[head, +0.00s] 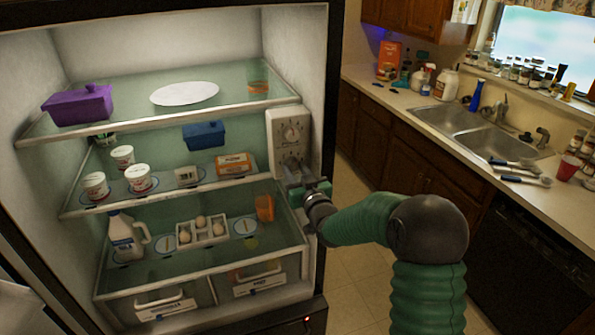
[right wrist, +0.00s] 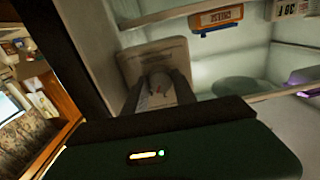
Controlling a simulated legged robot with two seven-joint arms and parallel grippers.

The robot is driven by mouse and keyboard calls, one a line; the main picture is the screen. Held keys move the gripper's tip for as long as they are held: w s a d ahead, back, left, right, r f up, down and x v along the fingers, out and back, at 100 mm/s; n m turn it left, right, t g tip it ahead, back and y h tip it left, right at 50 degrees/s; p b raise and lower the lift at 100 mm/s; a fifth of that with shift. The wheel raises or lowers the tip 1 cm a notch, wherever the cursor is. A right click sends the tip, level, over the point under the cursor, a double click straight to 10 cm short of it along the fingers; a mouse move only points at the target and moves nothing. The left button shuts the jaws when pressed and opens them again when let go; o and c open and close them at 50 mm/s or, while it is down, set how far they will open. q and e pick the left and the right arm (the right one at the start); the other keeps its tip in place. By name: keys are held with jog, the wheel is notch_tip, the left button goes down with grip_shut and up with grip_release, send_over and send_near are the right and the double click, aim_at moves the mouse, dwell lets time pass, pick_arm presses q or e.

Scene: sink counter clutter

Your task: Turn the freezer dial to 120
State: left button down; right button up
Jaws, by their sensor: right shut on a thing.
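A pale control panel (head: 288,120) is mounted on the right inner wall of the open fridge. Its upper dial (head: 291,133) is round and uncovered. My right gripper (head: 293,172) is at the panel's lower part, with its fingers shut on the lower dial, which they mostly hide. In the right wrist view the fingers (right wrist: 160,90) close in front of the panel (right wrist: 150,58). The labels and the dial's setting are too small to read, so I cannot tell which dial is marked freezer. My left gripper is not in view.
Glass shelves hold a purple container (head: 78,106), a white plate (head: 184,94), a blue container (head: 203,136), cups, an orange box (head: 234,164) and eggs. The shelf edges end close to the panel. A sink counter (head: 405,100) stands to the right, with open floor before it.

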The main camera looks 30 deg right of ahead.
jog(key=shift+d, duration=0.35)
grip_shut()
jog(key=shift+a, duration=0.55)
jog(key=shift+d+f+m+b, duration=0.1)
jog(key=shift+d+m+b, duration=0.2)
jog(key=shift+m+b, duration=0.3)
jog(key=shift+m, duration=0.5)
jog(key=shift+a+m+b, duration=0.2)
jog(key=shift+m+b, duration=0.4)
jog(key=shift+m, duration=0.5)
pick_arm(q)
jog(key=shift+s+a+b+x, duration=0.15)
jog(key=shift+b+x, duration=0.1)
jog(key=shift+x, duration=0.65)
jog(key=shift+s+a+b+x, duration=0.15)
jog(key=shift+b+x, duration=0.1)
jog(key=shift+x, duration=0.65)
pick_arm(e)
jog(key=shift+m, duration=1.6)
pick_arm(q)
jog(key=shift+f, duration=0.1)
pick_arm(e)
jog(key=shift+m, duration=0.3)
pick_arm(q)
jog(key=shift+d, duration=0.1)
pick_arm(e)
jog(key=o, duration=1)
grip_release()
jog(key=shift+w+d, duration=0.1)
